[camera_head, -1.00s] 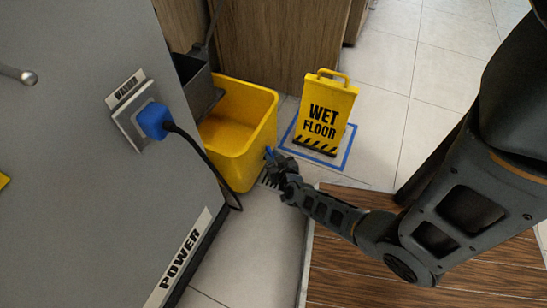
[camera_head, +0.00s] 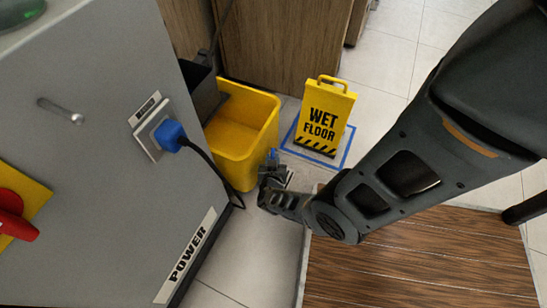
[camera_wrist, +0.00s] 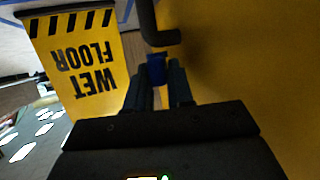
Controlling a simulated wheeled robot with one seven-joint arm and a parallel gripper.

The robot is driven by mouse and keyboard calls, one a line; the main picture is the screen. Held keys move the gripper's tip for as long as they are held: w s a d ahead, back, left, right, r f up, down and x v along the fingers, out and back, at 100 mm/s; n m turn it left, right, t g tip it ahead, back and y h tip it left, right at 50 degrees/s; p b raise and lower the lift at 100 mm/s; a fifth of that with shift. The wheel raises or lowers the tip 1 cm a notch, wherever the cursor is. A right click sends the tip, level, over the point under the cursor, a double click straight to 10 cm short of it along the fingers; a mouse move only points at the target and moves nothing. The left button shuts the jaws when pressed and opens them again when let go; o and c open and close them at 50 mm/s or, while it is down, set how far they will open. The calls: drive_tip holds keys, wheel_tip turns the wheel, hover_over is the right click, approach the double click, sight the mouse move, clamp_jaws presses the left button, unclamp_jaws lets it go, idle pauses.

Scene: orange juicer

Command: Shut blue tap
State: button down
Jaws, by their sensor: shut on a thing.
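A small blue part, which looks like the blue tap (camera_wrist: 156,68), sits between my fingertips in the wrist view. A bit of blue (camera_head: 272,154) also shows above my gripper (camera_head: 272,172) in the head view, near the yellow bucket's right side. My gripper (camera_wrist: 158,84) is shut on the blue part, with a finger on each side. A dark bent pipe (camera_wrist: 158,38) lies just beyond it. The tap's lower part is hidden by the fingers, and I cannot tell its turn.
A yellow bucket (camera_head: 247,125) stands beside the grey machine (camera_head: 105,130). A blue plug (camera_head: 171,135) with a black cable is in the machine's side. A red handle (camera_head: 14,220) shows at left. A yellow wet floor sign (camera_head: 324,120) stands behind my gripper. Wooden boards (camera_head: 420,262) lie at front right.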

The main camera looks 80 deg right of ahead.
idle(0.3)
drive_tip(key=c, duration=1.4)
unclamp_jaws()
drive_tip(key=shift+o, duration=0.2)
drive_tip(key=p+v, duration=0.4)
drive_tip(key=v, duration=0.4)
drive_tip(key=shift+o, duration=0.3)
drive_tip(key=shift+w+f, duration=0.1)
